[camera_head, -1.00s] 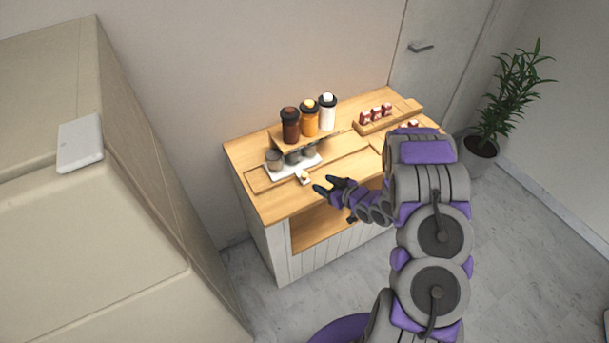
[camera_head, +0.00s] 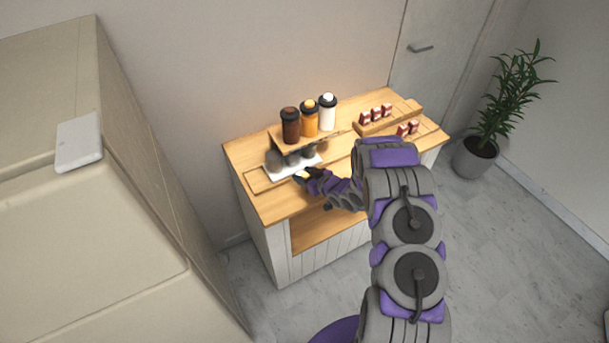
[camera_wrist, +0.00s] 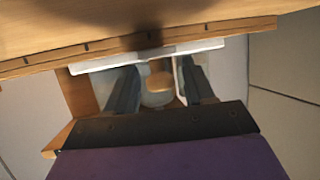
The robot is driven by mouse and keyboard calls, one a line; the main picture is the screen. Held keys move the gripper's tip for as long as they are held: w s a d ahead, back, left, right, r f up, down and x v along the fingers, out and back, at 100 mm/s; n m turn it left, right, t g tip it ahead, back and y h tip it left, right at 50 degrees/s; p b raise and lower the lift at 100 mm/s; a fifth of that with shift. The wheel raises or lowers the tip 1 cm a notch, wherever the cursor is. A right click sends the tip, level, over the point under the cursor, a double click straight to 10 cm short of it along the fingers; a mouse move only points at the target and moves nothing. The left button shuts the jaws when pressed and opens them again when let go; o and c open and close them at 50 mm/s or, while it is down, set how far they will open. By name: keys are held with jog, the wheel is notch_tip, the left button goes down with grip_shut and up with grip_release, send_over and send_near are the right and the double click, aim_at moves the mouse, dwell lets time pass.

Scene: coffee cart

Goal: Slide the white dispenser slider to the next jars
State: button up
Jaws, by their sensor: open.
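The white dispenser slider (camera_head: 281,172) lies in a track on the wooden cart top, below the jar shelf, with greyish cups on it. Its white edge also shows in the wrist view (camera_wrist: 105,63). A brown jar (camera_head: 290,126), an orange jar (camera_head: 310,120) and a white jar (camera_head: 327,113) stand on the shelf. My gripper (camera_head: 304,179) is at the slider's front handle. In the wrist view its open fingers (camera_wrist: 160,76) stand on either side of the pale handle (camera_wrist: 159,98) with a tan top. I cannot tell whether they touch it.
Wooden racks with red and white items (camera_head: 375,114) stand at the cart's right. A large beige cabinet (camera_head: 90,230) fills the left. A potted plant (camera_head: 475,158) is at the right. The floor before the cart is clear.

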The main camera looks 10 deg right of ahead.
jog(key=shift+c, duration=0.5)
grip_shut()
jog(key=shift+w+r, duration=0.1)
